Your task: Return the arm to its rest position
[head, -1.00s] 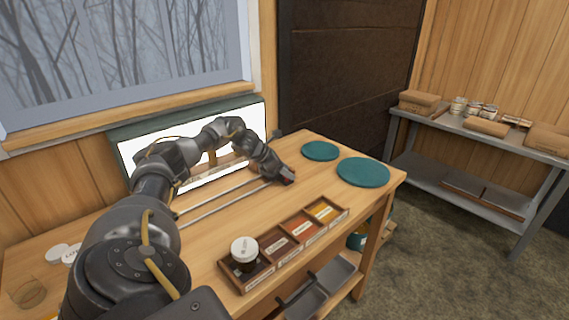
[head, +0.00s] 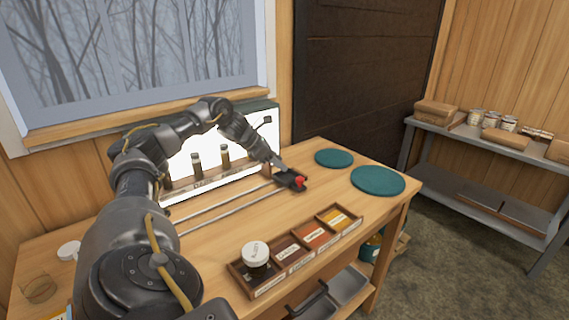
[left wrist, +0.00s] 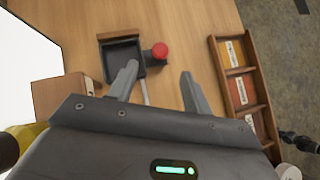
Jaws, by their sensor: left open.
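My left arm reaches from the left over the wooden bench (head: 225,225). Its gripper (head: 281,167) is by a small black tray with a red knob (head: 300,182) beside it. In the left wrist view the gripper's two fingers (left wrist: 160,82) are spread with nothing held between them. The black tray (left wrist: 122,52) and red knob (left wrist: 159,50) lie beyond the fingertips; I cannot tell how high the fingers are above the bench. My right gripper is not in view.
A lit white panel (head: 240,150) with sample bottles (head: 196,164) stands at the back. A divided wooden box (head: 290,262) holds coloured sections and a white-lidded jar (head: 256,255). Two teal discs (head: 378,181) lie at the right. Metal rails (head: 225,212) cross the bench.

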